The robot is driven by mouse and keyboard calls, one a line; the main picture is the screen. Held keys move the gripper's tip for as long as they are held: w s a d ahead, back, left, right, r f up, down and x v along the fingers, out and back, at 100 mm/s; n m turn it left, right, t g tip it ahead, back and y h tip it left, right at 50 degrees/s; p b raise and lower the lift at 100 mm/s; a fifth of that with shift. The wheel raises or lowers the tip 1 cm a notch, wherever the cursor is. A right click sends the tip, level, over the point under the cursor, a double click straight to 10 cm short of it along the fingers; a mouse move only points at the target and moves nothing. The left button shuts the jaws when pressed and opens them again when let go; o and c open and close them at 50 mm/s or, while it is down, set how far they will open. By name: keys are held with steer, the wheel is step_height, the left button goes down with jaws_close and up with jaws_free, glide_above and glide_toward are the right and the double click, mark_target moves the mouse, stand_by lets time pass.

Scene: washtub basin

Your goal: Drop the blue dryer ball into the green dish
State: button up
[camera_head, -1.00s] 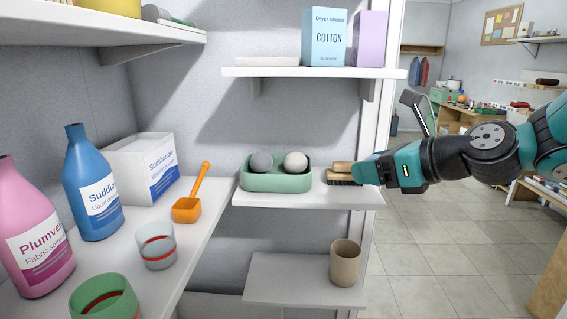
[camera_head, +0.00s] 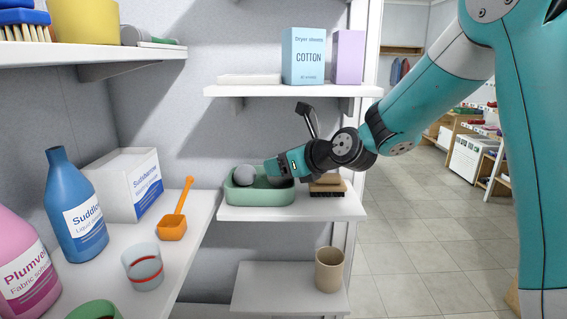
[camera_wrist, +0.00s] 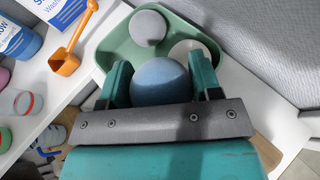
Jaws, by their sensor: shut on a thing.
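The blue dryer ball (camera_wrist: 158,84) is between the fingers of my gripper (camera_wrist: 160,68) in the wrist view, and the fingers are shut on it. In the head view my gripper (camera_head: 273,167) is over the right part of the green dish (camera_head: 262,198); I cannot tell the held ball clearly there. The dish also shows in the wrist view (camera_wrist: 112,44), beyond and beneath the fingers. A grey ball (camera_head: 243,175) lies in the dish's left part, and also shows in the wrist view (camera_wrist: 148,27). A white ball (camera_wrist: 186,47) lies beside it, partly hidden by my finger.
A brush (camera_head: 328,186) lies right of the dish on the small shelf (camera_head: 300,211). Another shelf (camera_head: 290,91) with boxes is above. An orange scoop (camera_head: 173,226), bottles and cups stand left. A tan cup (camera_head: 329,270) stands on a lower shelf.

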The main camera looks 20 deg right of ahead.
steer(key=shift+d+f, duration=0.1)
steer(key=shift+f, duration=0.25)
steer(key=shift+f, duration=0.3)
steer(key=o, duration=1)
steer(key=shift+r, duration=0.1)
